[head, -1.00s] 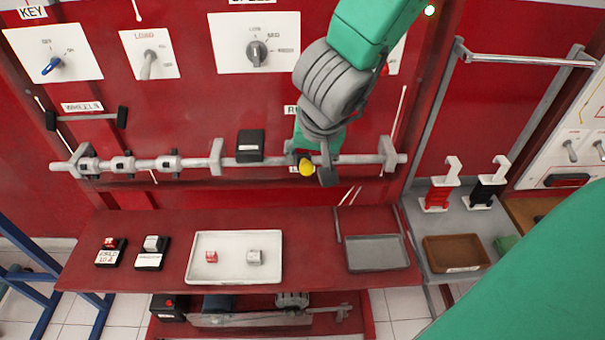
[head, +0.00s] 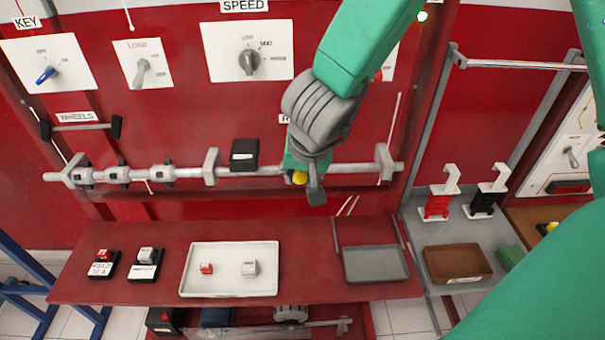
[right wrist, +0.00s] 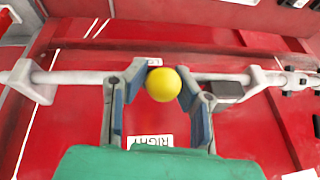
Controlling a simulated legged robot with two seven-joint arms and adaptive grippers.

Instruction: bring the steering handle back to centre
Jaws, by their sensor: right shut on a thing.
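The steering handle's yellow ball knob (head: 299,178) shows at the grey horizontal rail (head: 235,170) in the head view, partly covered by my right gripper (head: 308,190). In the right wrist view, the yellow knob (right wrist: 163,85) lies between the two fingers of my right gripper (right wrist: 160,92), which is shut on it. The handle's stem is hidden. A label reading RIGHT (right wrist: 152,140) shows below the knob in the wrist view, and another label above it is mostly covered. My left gripper is not in view.
A black block (head: 244,154) sits on the rail left of the gripper. A grey bracket (head: 384,161) holds the rail on the right. Below is a red shelf with a white tray (head: 190,284) and a grey tray (head: 375,264).

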